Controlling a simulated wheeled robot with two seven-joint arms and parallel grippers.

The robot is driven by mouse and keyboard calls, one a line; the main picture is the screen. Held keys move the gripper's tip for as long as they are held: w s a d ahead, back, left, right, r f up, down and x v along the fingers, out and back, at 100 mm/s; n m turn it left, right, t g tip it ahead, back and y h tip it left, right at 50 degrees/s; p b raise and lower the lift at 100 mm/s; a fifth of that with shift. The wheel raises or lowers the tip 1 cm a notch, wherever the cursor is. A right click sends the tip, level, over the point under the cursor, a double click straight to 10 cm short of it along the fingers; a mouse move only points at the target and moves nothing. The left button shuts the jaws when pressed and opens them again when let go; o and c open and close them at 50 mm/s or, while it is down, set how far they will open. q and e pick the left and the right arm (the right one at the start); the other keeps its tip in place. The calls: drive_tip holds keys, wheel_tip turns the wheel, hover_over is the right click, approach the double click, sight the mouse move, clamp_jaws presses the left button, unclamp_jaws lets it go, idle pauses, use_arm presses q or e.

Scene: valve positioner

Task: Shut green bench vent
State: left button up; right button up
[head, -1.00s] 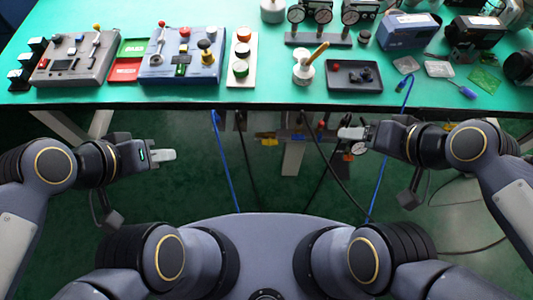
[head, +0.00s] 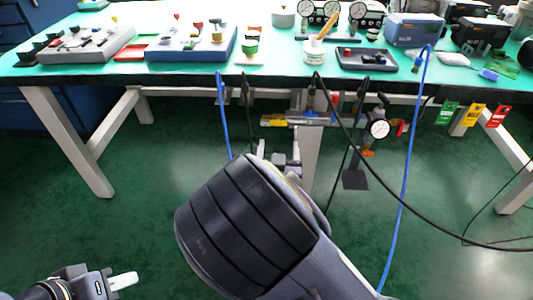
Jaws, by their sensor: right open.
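Under the bench front edge hangs a pipe assembly (head: 312,119) with a yellow handle (head: 275,120), blue and red parts and a round gauge (head: 377,128). A green tag (head: 447,113) hangs to its right, beside a yellow and a red tag. I cannot tell which part is the green bench vent. My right gripper (head: 279,150) is open, below the yellow handle and apart from it; my own forearm hides part of it. My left gripper (head: 123,281) is low at the left, away from the bench, seen side-on.
The bench top (head: 125,68) carries control boxes, gauges and a dark tray (head: 366,62). A blue cable (head: 408,160) and black hoses hang in front of the pipe assembly. A bench leg (head: 70,140) stands at left. Floor between is clear.

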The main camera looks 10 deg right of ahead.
sight(278, 125)
drive_tip(key=x, duration=0.2)
drive_tip(key=b+x, duration=0.1)
drive_tip(key=x, duration=0.4)
drive_tip(key=shift+w+r+b, duration=0.25)
drive_tip(key=shift+w+b, duration=0.1)
drive_tip(key=c, duration=1)
